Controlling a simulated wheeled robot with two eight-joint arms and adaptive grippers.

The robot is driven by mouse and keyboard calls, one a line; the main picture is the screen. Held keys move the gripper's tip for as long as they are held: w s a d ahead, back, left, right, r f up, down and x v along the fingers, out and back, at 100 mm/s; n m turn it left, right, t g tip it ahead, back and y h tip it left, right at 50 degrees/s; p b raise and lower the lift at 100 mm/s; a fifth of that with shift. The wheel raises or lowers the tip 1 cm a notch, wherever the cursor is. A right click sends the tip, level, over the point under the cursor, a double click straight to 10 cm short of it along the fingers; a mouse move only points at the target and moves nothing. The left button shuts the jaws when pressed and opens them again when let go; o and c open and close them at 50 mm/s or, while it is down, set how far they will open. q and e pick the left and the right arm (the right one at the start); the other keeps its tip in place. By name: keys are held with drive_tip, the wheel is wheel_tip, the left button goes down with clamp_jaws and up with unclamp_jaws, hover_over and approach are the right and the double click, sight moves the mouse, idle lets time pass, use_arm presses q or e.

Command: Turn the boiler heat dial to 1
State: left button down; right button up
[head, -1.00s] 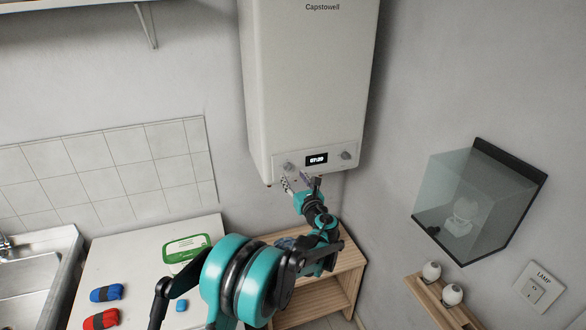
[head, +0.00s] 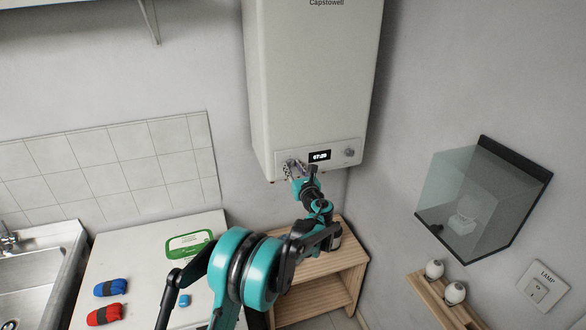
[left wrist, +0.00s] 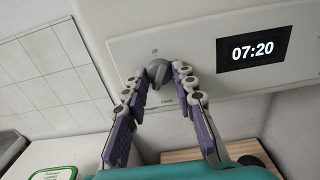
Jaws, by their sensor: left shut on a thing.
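The white boiler (head: 310,85) hangs on the back wall. My left gripper (head: 298,166) is at the left end of this panel. In the left wrist view its two fingers (left wrist: 160,80) are shut on the grey left dial (left wrist: 159,71), one on each side. Small marks show above and below this dial, too small to read surely. The right gripper is not in view.
A wooden shelf unit (head: 345,262) stands below the boiler. A white counter (head: 140,255) with a green-lidded container (head: 188,246) and blue and red bundles is left. A glass case (head: 470,195) and lamp switch (head: 538,288) are on the right wall.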

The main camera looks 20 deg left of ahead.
use_arm(q)
drive_tip(key=shift+n, duration=0.3)
drive_tip(key=n+b, duration=0.1)
drive_tip(key=n, duration=0.1)
drive_tip(key=shift+n, duration=0.3)
drive_tip(key=n+b, duration=0.1)
drive_tip(key=n, duration=0.2)
drive_tip(key=shift+d+n+b, duration=0.1)
drive_tip(key=shift+n+b, duration=0.2)
drive_tip(key=shift+b, duration=0.05)
drive_tip(key=n+b, duration=0.1)
drive_tip(key=n, duration=0.2)
drive_tip(key=shift+n, duration=0.4)
drive_tip(key=n, duration=0.3)
drive_tip(key=shift+n+b, duration=0.3)
drive_tip(key=n, duration=0.3)
drive_tip(key=shift+n, duration=0.3)
drive_tip(key=n+b, duration=0.1)
drive_tip(key=n, duration=0.2)
drive_tip(key=shift+r+n, duration=0.1)
drive_tip(key=shift+n, duration=0.3)
drive_tip(key=n, duration=0.6)
